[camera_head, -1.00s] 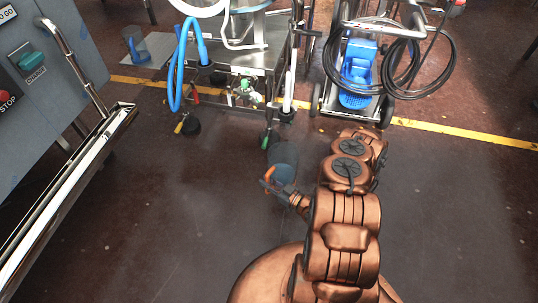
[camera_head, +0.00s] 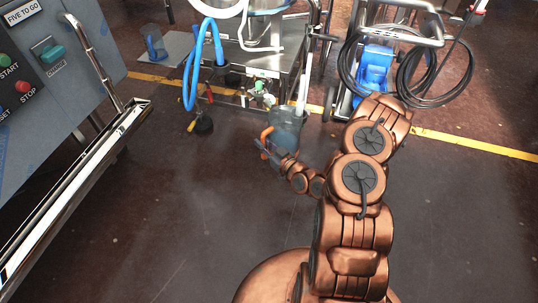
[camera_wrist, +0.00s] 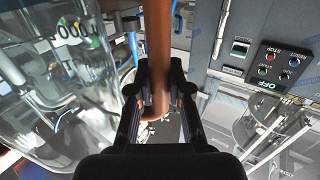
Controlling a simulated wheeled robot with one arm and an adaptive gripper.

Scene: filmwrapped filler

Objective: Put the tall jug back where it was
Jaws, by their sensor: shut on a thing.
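A tall clear jug (camera_head: 288,128) with an orange-brown handle (camera_head: 265,143) is held up in front of the steel cart in the head view. My gripper (camera_head: 268,155) is at its left side, on the handle. In the wrist view the handle (camera_wrist: 158,60) runs between my two fingers (camera_wrist: 158,92), which are shut on it. The jug's clear, marked wall (camera_wrist: 60,75) fills the left of that view. Its base is not clearly seen in the head view. A second, bluish jug (camera_head: 154,43) stands on a grey side plate (camera_head: 176,50) at the upper left.
A steel cart (camera_head: 255,70) with a blue hose (camera_head: 190,70) stands behind the held jug. A grey control cabinet (camera_head: 45,115) with a steel rail (camera_head: 70,195) is at left. A blue machine with coiled hoses (camera_head: 376,70) is at back right. The floor (camera_head: 170,230) in front is clear.

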